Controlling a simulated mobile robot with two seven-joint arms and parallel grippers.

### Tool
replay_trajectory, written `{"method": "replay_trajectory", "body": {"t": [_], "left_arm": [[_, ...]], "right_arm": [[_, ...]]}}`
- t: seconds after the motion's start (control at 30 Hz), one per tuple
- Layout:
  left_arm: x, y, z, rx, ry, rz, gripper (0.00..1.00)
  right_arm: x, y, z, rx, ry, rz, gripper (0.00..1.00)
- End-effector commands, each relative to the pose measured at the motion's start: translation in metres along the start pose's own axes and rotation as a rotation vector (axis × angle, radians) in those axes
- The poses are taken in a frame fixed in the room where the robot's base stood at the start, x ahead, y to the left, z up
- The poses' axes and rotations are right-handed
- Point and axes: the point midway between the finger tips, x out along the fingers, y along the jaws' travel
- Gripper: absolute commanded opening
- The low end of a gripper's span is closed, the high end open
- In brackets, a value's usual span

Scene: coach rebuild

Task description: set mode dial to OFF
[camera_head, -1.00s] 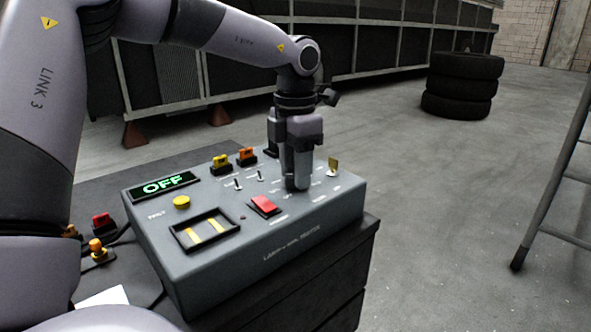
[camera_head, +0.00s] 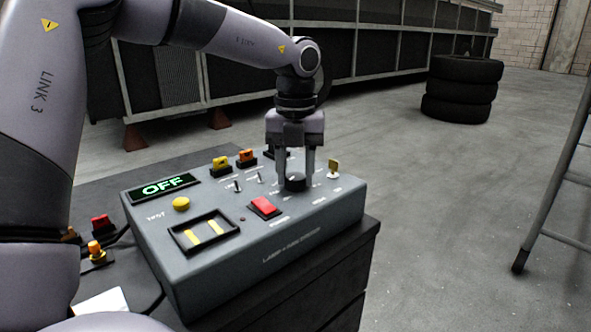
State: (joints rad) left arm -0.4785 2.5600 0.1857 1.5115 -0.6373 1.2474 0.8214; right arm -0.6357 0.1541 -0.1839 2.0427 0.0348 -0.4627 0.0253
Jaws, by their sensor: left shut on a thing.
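The mode dial (camera_head: 294,183) is a dark round knob on the top face of the grey tester box (camera_head: 300,240). My left gripper (camera_head: 295,176) points straight down over it, one finger on each side, shut on the dial. The fingers partly cover the dial, and its pointer direction is too small to read. The green display (camera_head: 164,185) on the box reads OFF. My right gripper is not in view.
Around the dial are a red rocker switch (camera_head: 264,207), a small yellowish key or knob (camera_head: 333,167), and yellow and orange plugs. The box stands on a dark cabinet. Stacked tyres (camera_head: 462,88) and a ladder (camera_head: 555,180) stand on the floor beyond.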

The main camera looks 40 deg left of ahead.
Motion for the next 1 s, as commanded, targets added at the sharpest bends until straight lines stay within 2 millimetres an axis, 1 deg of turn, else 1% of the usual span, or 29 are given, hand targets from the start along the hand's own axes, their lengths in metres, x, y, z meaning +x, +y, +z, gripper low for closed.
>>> {"method": "replay_trajectory", "body": {"t": [0.2, 0.5, 0.7, 1.0], "left_arm": [[-0.0007, -0.0001, 0.0005, -0.181, -0.003, -0.001, 0.11], [-0.0008, -0.0002, 0.0004, -0.348, -0.003, -0.001, 0.11], [-0.0008, -0.0002, 0.0004, -0.4, -0.002, -0.001, 0.11], [-0.0008, -0.0002, 0.0004, -0.418, -0.002, -0.001, 0.11]], "right_arm": [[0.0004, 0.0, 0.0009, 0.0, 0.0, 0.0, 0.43], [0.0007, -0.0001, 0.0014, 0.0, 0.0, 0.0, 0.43], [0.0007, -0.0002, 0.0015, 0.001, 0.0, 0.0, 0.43], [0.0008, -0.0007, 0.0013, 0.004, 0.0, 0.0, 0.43]]}}
